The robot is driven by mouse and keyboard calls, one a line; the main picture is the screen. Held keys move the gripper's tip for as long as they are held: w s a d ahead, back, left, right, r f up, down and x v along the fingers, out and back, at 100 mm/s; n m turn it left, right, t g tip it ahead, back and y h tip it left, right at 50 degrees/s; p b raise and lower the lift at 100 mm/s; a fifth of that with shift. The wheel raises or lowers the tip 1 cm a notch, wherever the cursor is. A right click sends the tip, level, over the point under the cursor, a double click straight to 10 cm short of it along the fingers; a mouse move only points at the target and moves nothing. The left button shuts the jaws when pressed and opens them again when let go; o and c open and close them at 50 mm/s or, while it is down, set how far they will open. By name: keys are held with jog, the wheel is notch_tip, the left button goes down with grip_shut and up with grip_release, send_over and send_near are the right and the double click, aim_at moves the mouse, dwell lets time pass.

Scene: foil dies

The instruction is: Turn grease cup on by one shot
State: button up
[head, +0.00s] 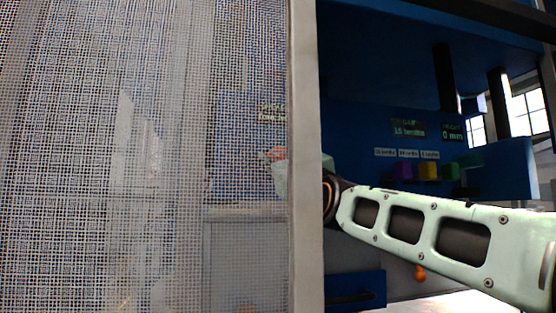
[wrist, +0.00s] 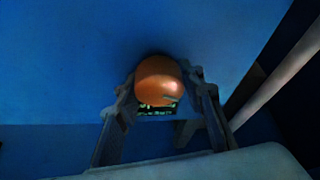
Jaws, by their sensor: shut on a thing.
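An orange rounded cup (wrist: 158,80), which looks like the grease cup, sits against a blue panel in the wrist view. My gripper (wrist: 160,92) has its two dark fingers on either side of the cup and is shut on it. Green lettering shows just below the cup, partly covered and too small to read. In the head view the cup shows as a faint orange patch (head: 277,154) behind the mesh screen. My gripper there is mostly hidden behind the mesh and the pale post.
A mesh screen (head: 150,200) with a pale upright post (head: 305,150) fills the left of the head view. My arm passes behind the post. Yellow, green and purple blocks (head: 427,171) sit below small labels. A display (head: 409,131) reads 15 tenths. Another orange knob (head: 420,272) is lower down.

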dwell(0.4)
jog(key=o, duration=1.2)
jog(key=shift+s+d+f, duration=0.3)
jog(key=shift+s+d, duration=0.1)
jog(key=shift+s, duration=0.05)
jog(key=shift+v, duration=3.1)
jog(key=shift+a, duration=0.15)
jog(key=shift+c, duration=0.2)
